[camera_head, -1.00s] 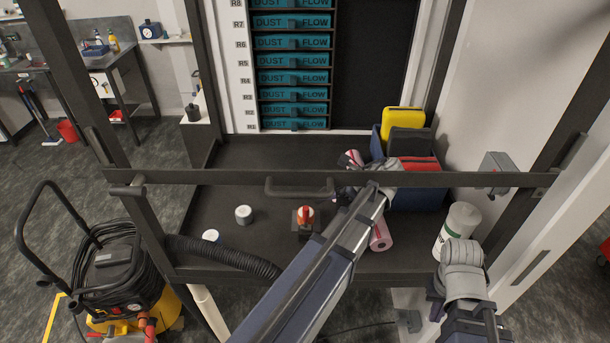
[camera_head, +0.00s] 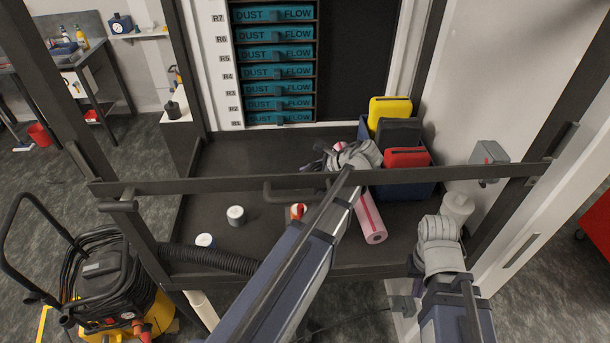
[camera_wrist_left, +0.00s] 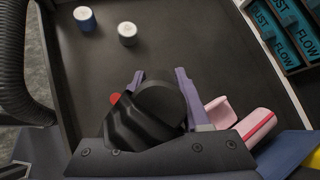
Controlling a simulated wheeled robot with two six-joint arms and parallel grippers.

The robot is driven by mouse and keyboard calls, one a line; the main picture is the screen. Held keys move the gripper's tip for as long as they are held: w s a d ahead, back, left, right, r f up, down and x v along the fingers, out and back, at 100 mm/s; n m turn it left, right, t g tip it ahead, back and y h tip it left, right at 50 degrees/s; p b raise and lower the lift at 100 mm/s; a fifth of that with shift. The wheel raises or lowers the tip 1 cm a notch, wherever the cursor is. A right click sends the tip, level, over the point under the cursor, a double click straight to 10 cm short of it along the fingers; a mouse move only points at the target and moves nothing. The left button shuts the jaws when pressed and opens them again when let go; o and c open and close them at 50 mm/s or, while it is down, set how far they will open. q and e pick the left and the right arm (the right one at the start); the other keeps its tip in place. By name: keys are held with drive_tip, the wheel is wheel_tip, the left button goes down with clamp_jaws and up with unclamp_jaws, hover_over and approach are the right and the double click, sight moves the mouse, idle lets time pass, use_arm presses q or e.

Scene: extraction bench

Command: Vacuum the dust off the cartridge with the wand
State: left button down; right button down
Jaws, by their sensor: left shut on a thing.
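Several teal cartridges (camera_head: 277,72) marked DUST FLOW sit stacked in the rack behind the bench; they also show in the left wrist view (camera_wrist_left: 285,30). I cannot make out dust on them. My left gripper (camera_head: 322,160) is over the bench, partly behind the dark rail. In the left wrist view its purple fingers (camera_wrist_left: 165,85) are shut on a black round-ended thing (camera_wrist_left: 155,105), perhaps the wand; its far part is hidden. My right gripper (camera_head: 437,245) is low at the bench's front right, apart from the cartridges. Its fingertips are hidden.
A dark rail (camera_head: 230,185) crosses above the bench. A ribbed hose (camera_head: 210,259) runs along the front, beside a yellow-black vacuum (camera_head: 105,285).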

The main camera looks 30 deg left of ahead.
use_arm(q)
drive_tip(key=shift+r, duration=0.1)
wheel_tip(320, 180, down, 7)
drive_tip(key=b, duration=0.7)
drive_tip(key=shift+f+b, duration=0.2)
drive_tip(key=shift+b, duration=0.1)
wheel_tip(320, 180, down, 3)
drive_tip(key=shift+r+b, duration=0.2)
drive_tip(key=shift+b, duration=1.05)
drive_tip(key=shift+d, duration=0.1)
drive_tip(key=shift+w+d, duration=0.35)
drive_tip(key=shift+d, duration=0.35)
drive_tip(key=shift+r, duration=0.15)
idle(0.5)
